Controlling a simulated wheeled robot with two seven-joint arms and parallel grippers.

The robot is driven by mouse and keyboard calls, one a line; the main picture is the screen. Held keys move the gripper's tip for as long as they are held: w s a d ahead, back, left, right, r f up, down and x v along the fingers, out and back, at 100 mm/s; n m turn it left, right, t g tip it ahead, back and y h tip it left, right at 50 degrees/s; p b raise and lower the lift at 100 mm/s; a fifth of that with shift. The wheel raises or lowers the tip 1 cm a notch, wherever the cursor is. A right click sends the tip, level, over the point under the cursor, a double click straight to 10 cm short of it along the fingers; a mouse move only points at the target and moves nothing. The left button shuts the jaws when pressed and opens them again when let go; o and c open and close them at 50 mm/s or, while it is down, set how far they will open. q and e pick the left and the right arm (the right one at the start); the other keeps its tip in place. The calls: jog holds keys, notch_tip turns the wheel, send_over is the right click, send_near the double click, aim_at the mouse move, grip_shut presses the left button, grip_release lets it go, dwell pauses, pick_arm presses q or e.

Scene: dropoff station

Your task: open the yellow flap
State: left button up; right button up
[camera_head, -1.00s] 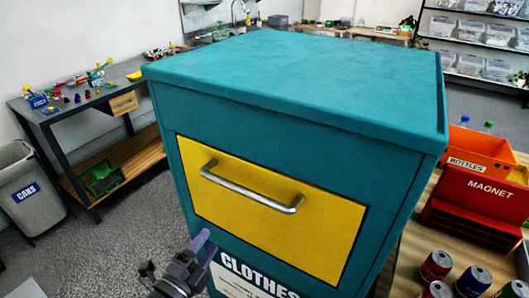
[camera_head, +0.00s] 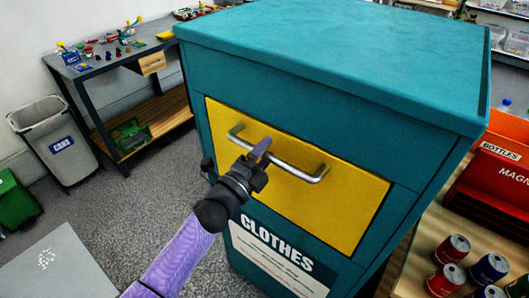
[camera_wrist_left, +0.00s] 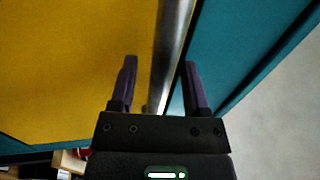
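The yellow flap (camera_head: 335,205) is set in the front of a teal clothes bin (camera_head: 330,50) and sits flush, closed. A grey metal bar handle (camera_head: 298,171) runs across its upper part. My left gripper (camera_head: 262,150) is at the left half of the handle. In the left wrist view, my left gripper (camera_wrist_left: 160,68) has its two purple fingers apart, with the handle bar (camera_wrist_left: 172,45) running between them. Gaps show between bar and fingers. The yellow flap (camera_wrist_left: 70,70) fills the left of that view. My right gripper is not in view.
A wooden table on the right bears several cans (camera_head: 488,270), a red magnet box (camera_head: 495,185) and an orange bottles crate (camera_head: 508,140). A grey cans bin (camera_head: 60,145) and a workbench (camera_head: 110,70) stand on the left. The floor between is clear.

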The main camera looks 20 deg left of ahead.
pick_arm(q)
grip_shut()
dwell(1.2)
